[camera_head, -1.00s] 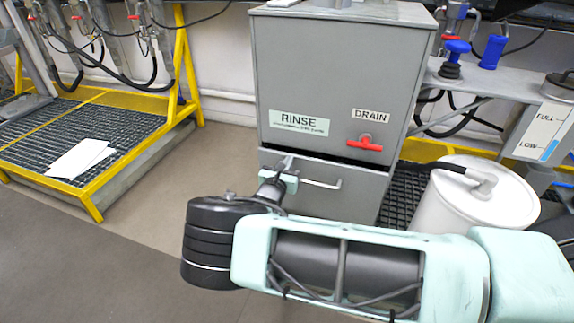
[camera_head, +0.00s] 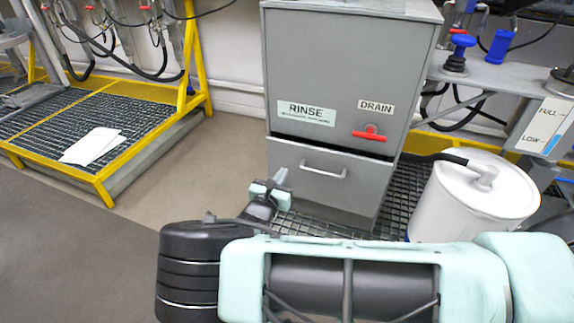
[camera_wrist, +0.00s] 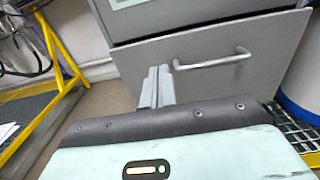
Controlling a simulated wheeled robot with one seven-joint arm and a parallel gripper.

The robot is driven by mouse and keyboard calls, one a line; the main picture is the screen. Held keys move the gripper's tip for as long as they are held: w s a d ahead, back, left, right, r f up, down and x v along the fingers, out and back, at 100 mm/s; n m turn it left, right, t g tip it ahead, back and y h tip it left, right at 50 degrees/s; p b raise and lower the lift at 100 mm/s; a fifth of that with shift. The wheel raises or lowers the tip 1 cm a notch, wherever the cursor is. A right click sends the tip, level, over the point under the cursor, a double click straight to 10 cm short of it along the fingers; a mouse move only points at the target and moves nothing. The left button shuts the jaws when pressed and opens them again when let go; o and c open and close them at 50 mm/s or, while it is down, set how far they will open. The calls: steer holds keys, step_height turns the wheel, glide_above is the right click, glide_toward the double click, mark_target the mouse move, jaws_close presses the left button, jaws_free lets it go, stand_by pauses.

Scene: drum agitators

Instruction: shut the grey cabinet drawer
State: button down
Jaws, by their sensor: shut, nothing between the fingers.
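The grey cabinet (camera_head: 345,75) carries RINSE and DRAIN labels. Its drawer (camera_head: 300,183) is at the bottom, with a bar handle (camera_head: 323,171). In the wrist view, the fingertips (camera_wrist: 158,70) point at the drawer front (camera_wrist: 205,80), just left of the handle (camera_wrist: 212,63). I see no clear contact.
A red valve handle (camera_head: 369,134) sits above the drawer. A white drum (camera_head: 465,205) with a black hose stands at the right. A yellow-framed grated platform (camera_head: 75,125) with white sheets (camera_head: 91,146) is at the left. Open floor lies between platform and cabinet.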

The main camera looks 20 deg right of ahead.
steer(key=shift+s+a, duration=0.4)
steer(key=shift+s, duration=0.1)
steer(key=c, duration=2)
jaws_free()
steer(key=shift+s+a, duration=0.15)
steer(key=shift+s, duration=0.1)
steer(key=o, duration=0.5)
steer(key=shift+s+a+f, duration=0.1)
steer(key=shift+s, duration=0.05)
steer(key=shift+o, duration=0.2)
steer(key=n+g+h+b, duration=0.4)
steer(key=n+h, duration=0.3)
steer(key=n, duration=0.5)
glide_toward(323, 172)
steer(key=x, duration=1)
steer(key=shift+w+f, duration=0.2)
steer(key=shift+f, duration=0.1)
jaws_close()
steer(key=shift+w, duration=0.1)
